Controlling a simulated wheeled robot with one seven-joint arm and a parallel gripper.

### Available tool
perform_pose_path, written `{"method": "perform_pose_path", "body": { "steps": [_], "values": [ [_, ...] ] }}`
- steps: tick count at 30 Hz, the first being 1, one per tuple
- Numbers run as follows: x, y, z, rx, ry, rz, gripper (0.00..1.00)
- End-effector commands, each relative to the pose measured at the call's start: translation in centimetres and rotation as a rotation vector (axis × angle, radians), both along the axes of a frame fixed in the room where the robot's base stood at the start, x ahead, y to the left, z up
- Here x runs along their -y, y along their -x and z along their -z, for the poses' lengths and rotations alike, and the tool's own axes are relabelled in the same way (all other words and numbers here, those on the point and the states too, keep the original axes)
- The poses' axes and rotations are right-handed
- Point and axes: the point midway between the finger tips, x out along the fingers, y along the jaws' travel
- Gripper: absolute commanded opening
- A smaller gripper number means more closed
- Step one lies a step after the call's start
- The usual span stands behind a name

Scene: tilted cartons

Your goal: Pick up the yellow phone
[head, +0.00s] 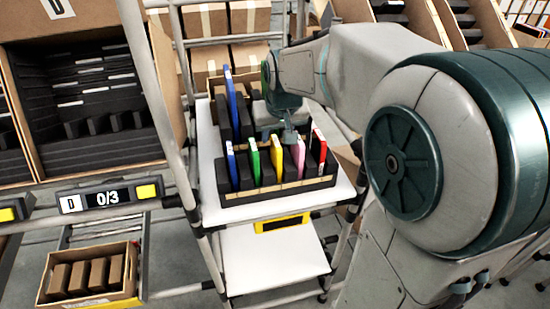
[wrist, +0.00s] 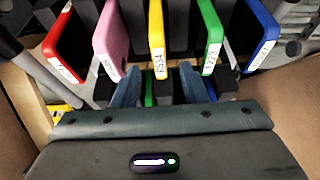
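The yellow phone (head: 277,155) stands upright in a slot of the black rack (head: 235,195), between the green phone (head: 254,158) and the pink phone (head: 299,154). In the wrist view the yellow phone (wrist: 156,30) is at top centre, its white label end towards me. My gripper (wrist: 160,80) is open, with one blue-grey finger to each side of the yellow phone's line. Nothing shows held between the fingers. In the head view my gripper (head: 289,136) is just above and behind the yellow and pink phones; its fingertips are hard to make out there.
A blue phone (head: 231,162) and a red phone (head: 319,146) stand in the same row; a taller blue one (head: 232,105) is behind. The neighbours are close. The rack rests on a white shelf (head: 208,165) framed by metal posts. Cartons stand behind and at left.

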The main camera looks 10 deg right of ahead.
Motion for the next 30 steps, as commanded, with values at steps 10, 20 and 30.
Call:
{"method": "perform_pose_path", "body": {
  "steps": [10,20,30],
  "values": [
    [0.0,-0.9,4.5,-0.004,0.000,0.001,0.39],
    [0.0,-1.2,5.0,0.000,0.000,0.000,0.34],
    [0.0,-1.2,4.9,0.001,0.000,0.000,0.00]
  ]
}}
